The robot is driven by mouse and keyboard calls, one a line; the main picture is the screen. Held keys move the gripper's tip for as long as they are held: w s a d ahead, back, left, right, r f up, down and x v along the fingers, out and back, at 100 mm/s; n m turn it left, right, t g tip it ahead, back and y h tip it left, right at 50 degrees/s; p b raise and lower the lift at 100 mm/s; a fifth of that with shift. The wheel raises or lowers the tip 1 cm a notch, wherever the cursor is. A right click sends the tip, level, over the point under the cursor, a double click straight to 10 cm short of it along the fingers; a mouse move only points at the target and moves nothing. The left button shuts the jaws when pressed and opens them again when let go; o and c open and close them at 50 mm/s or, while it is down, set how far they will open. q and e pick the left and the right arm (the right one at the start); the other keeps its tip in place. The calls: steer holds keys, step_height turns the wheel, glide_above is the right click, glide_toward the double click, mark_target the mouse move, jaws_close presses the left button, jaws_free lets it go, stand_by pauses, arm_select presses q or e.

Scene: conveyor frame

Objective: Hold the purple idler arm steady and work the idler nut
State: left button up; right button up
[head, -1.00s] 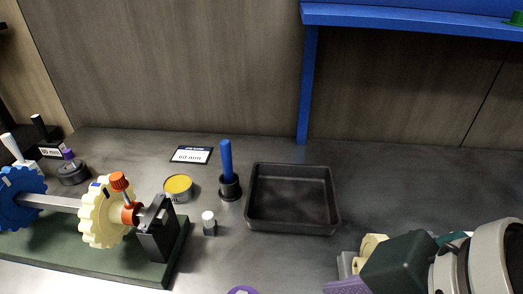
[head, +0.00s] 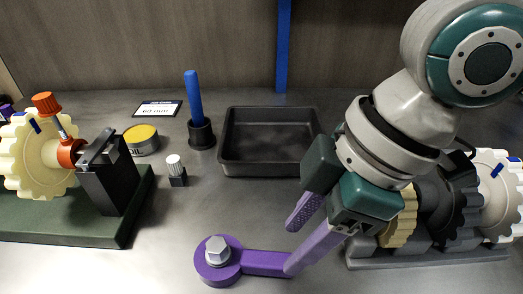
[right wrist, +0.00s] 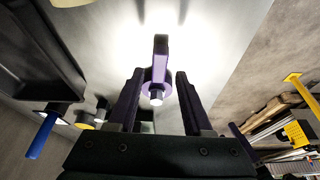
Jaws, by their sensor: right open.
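The purple idler arm (head: 265,262) lies at the bottom centre of the head view, its round end to the left. The silver hex idler nut (head: 217,250) sits on that round end. My right gripper (head: 290,248) is open, its purple fingers at the arm's right end, one reaching the arm in the picture; contact is unclear. In the right wrist view, the idler arm (right wrist: 161,52) and nut (right wrist: 156,97) appear between the two spread fingers, with space on both sides. My left gripper is not in view.
A black tray (head: 232,165) stands behind the idler arm. A blue-handled tool in a black cup (head: 201,135), a yellow-topped can (head: 141,143) and a small white-capped item (head: 175,168) stand left of it. A green base (head: 105,224) with a cream gear is at left; more gears (head: 402,226) stand at right.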

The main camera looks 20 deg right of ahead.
mark_target(277, 259)
steer(key=b+x, duration=0.2)
steer(key=x, duration=0.1)
steer(key=shift+d, duration=0.1)
steer(key=shift+b+x, duration=0.45)
steer(key=shift+x, duration=0.85)
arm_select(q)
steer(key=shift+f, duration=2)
arm_select(e)
steer(key=shift+r, duration=0.1)
jaws_close()
